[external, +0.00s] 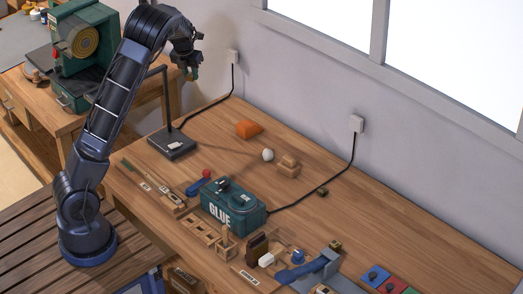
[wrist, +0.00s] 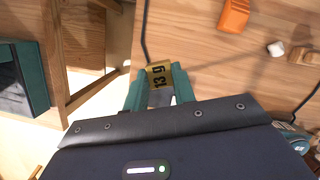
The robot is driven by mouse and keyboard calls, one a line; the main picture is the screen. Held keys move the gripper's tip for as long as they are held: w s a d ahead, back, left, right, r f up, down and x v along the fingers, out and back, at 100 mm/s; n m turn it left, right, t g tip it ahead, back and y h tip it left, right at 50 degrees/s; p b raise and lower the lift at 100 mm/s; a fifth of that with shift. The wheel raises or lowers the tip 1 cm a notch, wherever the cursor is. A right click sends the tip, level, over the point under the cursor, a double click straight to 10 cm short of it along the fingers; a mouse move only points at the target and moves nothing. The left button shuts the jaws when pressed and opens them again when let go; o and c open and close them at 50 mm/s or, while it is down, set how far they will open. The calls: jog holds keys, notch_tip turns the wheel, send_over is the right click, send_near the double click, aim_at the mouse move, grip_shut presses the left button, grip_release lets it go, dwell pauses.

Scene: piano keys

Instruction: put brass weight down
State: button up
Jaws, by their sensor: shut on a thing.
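The brass weight (wrist: 159,76), a small yellow-gold piece marked "13 g", sits between the green fingertips of my gripper (wrist: 159,88) in the wrist view. The gripper is shut on it. In the external view, my gripper (external: 190,72) is raised in the air near the back left of the workbench (external: 330,225), above and behind a flat black base with a post (external: 172,143). The weight is too small to make out clearly there.
A green GLUE box (external: 234,208) sits nearer the front, with a cable to the wall. The bench's back right is mostly clear.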

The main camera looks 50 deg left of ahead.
aim_at(196, 129)
notch_tip(196, 129, down, 22)
jog(key=shift+f, duration=0.15)
dwell(0.5)
jog(key=o, duration=0.9)
jog(key=shift+f, duration=0.1)
jog(key=shift+o, duration=0.2)
jog(key=w+a+v, duration=0.1)
jog(key=w+v, duration=0.1)
jog(key=v, duration=0.9)
jog(key=shift+v, duration=0.75)
jog(key=shift+d, duration=0.1)
